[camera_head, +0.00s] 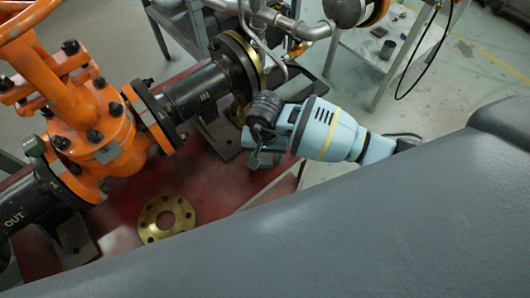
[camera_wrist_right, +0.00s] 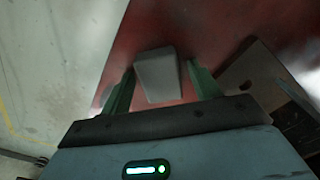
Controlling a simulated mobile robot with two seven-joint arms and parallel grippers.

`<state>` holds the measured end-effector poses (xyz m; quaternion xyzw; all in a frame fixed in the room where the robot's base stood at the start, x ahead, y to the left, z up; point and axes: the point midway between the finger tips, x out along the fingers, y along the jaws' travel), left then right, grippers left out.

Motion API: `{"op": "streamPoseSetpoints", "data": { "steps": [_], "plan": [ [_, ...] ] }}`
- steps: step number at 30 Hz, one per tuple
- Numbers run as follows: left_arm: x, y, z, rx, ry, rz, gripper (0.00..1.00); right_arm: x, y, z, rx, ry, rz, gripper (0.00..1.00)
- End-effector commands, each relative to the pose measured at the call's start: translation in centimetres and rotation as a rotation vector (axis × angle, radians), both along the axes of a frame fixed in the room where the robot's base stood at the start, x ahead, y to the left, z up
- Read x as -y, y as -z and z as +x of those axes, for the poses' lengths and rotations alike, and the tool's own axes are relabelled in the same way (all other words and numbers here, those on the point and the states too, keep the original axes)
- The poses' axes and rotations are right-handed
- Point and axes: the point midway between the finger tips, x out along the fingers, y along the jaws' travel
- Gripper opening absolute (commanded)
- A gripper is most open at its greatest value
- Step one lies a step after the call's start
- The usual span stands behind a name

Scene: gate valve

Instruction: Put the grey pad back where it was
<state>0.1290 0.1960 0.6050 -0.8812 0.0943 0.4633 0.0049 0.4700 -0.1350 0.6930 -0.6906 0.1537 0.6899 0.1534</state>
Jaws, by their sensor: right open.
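The grey pad (camera_wrist_right: 158,76) is a small light-grey block in the right wrist view, seen over the red base plate (camera_wrist_right: 185,28). My right gripper (camera_wrist_right: 160,68) is open, with one green finger on each side of the pad and a gap visible on both sides. I cannot tell whether the pad rests on the plate. In the head view my right gripper (camera_head: 262,158) is low over the red base plate, beside the black pipe; the pad is not clearly distinguishable there. My left gripper is not in view.
The orange gate valve (camera_head: 100,130) and black pipe (camera_head: 200,92) stand left of my right gripper. A brass flange (camera_head: 167,217) lies on the red plate. A dark support foot (camera_wrist_right: 265,80) is close to the right finger. A metal table (camera_head: 355,60) stands at the back right.

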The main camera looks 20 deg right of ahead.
Motion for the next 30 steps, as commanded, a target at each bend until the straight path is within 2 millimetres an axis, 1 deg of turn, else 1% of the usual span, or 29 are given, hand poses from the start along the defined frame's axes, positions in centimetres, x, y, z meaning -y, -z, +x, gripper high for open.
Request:
{"op": "streamPoseSetpoints", "data": {
  "steps": [4,8,11,18,21,25,30],
  "plan": [
    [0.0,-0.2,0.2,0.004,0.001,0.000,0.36,0.0,-0.3,0.0,0.001,0.000,0.000,0.62],
    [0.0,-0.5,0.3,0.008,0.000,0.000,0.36,0.0,-1.5,0.1,0.004,-0.001,0.001,0.62],
    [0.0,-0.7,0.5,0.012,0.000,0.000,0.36,0.0,-3.3,0.2,0.006,-0.001,0.002,0.62],
    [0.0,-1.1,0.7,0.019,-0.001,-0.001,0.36,0.0,-8.1,0.1,0.005,-0.002,0.000,0.62],
    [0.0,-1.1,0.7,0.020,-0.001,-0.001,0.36,0.0,-9.8,0.1,0.004,-0.001,-0.001,0.62],
    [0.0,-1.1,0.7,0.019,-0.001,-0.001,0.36,0.0,-11.3,0.1,0.002,0.000,0.000,0.62],
    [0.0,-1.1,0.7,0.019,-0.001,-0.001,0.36,0.0,-12.2,0.0,0.000,0.000,0.000,0.62]
  ]
}}
